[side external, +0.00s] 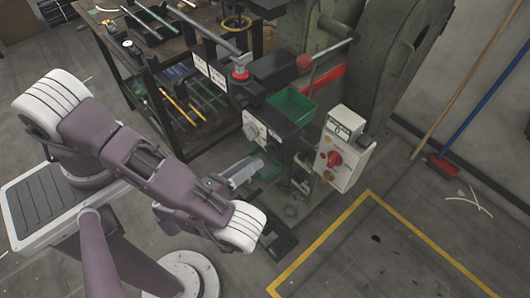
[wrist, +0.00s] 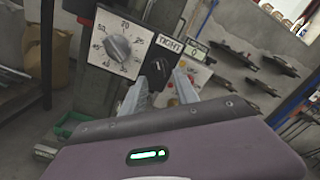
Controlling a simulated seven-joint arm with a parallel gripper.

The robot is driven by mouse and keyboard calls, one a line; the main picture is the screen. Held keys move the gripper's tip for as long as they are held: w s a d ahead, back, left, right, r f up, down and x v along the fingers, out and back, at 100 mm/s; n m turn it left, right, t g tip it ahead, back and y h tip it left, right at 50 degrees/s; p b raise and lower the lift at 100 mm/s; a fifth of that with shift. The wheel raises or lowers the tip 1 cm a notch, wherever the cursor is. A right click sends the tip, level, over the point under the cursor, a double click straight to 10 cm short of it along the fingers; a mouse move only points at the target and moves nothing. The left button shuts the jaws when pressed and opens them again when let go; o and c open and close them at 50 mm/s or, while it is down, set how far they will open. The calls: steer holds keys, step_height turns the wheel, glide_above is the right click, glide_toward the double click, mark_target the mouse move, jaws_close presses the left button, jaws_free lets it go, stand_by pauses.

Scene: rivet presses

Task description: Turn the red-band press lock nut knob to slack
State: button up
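In the wrist view a black knob (wrist: 157,69) sits on a dark panel beside a plate reading "TIGHT" (wrist: 169,43). It appears to be the lock nut knob; its pointer direction is too small to read surely. My gripper (wrist: 160,82) is open, its two grey fingers pointing toward the knob, which shows between and beyond the tips. Contact cannot be told. In the side view my gripper (side external: 248,168) is low in front of the press, below its white dial panel (side external: 262,131). The press (side external: 380,70) carries a red band (side external: 325,80). The black knob is not clear there.
A grey numbered dial (wrist: 118,47) is left of the knob. A white control box (side external: 340,155) with a red knob stands close right of my gripper. A tool bench (side external: 150,45) stands behind left.

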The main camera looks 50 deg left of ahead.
mark_target(267, 153)
steer(key=w, duration=0.6)
jaws_close()
